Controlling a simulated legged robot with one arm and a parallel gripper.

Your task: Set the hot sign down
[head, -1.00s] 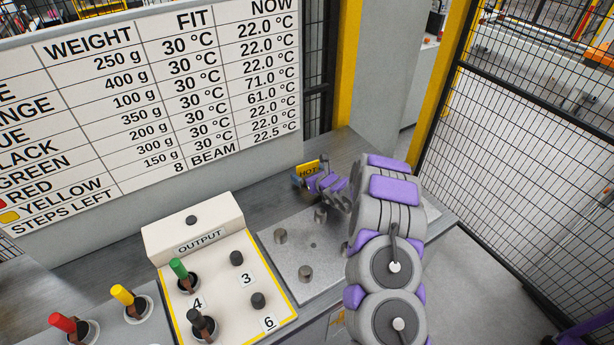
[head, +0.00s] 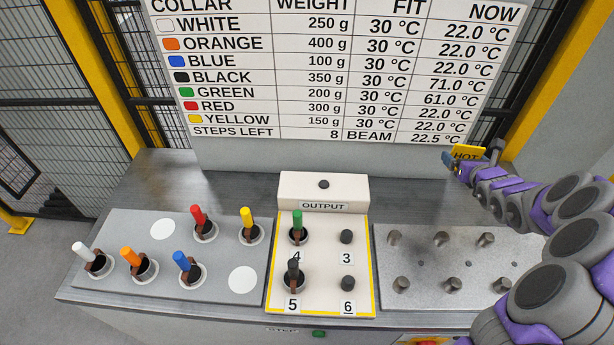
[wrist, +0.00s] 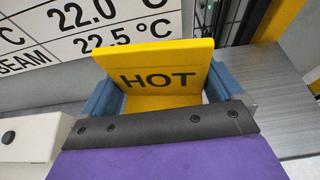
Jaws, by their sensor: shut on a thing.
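The hot sign (head: 467,152) is a small yellow plate with black HOT lettering. In the head view it is at the right, above the back of the bench, below the board's right corner. My gripper (head: 466,163) is shut on it. In the wrist view the hot sign (wrist: 165,75) stands between the two blue-grey fingers of my gripper (wrist: 158,100), with its lettering facing the camera. Its lower part is hidden by my wrist. I cannot tell whether it touches the bench top.
A metal plate (head: 440,265) with several short pegs lies at the right of the bench. The OUTPUT panel (head: 323,260) holds green and black handled pieces. The left plate (head: 150,240) holds several coloured handles. A temperature board (head: 330,75) stands behind. Bare bench (head: 390,200) lies behind the pegged plate.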

